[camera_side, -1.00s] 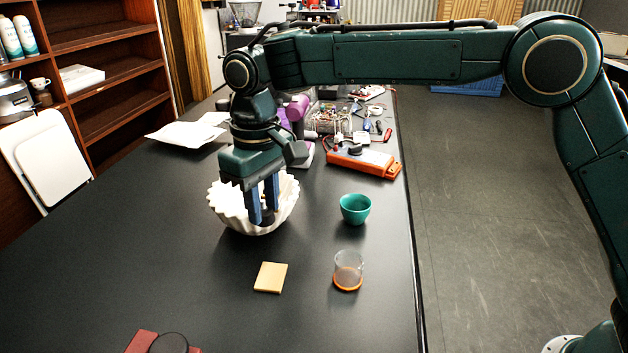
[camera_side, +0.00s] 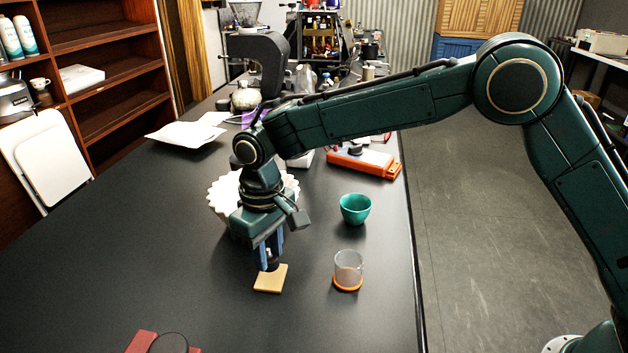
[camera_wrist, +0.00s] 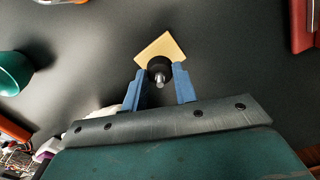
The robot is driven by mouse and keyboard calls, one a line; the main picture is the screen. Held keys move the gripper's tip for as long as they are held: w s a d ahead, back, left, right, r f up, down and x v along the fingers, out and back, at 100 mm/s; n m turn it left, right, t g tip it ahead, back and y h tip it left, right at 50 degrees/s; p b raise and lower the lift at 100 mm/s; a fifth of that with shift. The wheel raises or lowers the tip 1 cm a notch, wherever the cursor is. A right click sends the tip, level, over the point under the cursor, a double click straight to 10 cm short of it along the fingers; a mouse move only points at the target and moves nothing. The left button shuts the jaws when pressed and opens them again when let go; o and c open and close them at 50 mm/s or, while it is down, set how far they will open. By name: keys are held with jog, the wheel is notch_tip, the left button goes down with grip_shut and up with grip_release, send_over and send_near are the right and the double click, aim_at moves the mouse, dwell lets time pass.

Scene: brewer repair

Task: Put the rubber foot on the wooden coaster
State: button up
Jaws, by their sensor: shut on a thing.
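The wooden coaster (camera_side: 270,281) is a small pale square lying flat on the black table in the side view. It also shows in the wrist view (camera_wrist: 160,47). My gripper (camera_side: 271,266) is over its far edge with the jaws pointing down. In the wrist view my gripper (camera_wrist: 159,82) has its blue fingers shut on the rubber foot (camera_wrist: 157,66), a dark round piece with a metal stud. The foot covers part of the coaster in that view. Whether the foot touches the coaster or hangs just above it, I cannot tell.
A white fluted bowl (camera_side: 222,192) stands just behind my gripper. An orange tool (camera_side: 364,161) lies farther back. The table left of the coaster is clear.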

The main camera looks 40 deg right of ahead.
aim_at(269, 249)
jog(key=shift+f, duration=1.25)
jog(key=shift+f, duration=0.15)
jog(key=o, duration=1)
jog(key=shift+c, duration=0.2)
notch_tip(269, 249, up, 12)
jog(key=shift+r, duration=0.15)
jog(key=shift+r, duration=0.1)
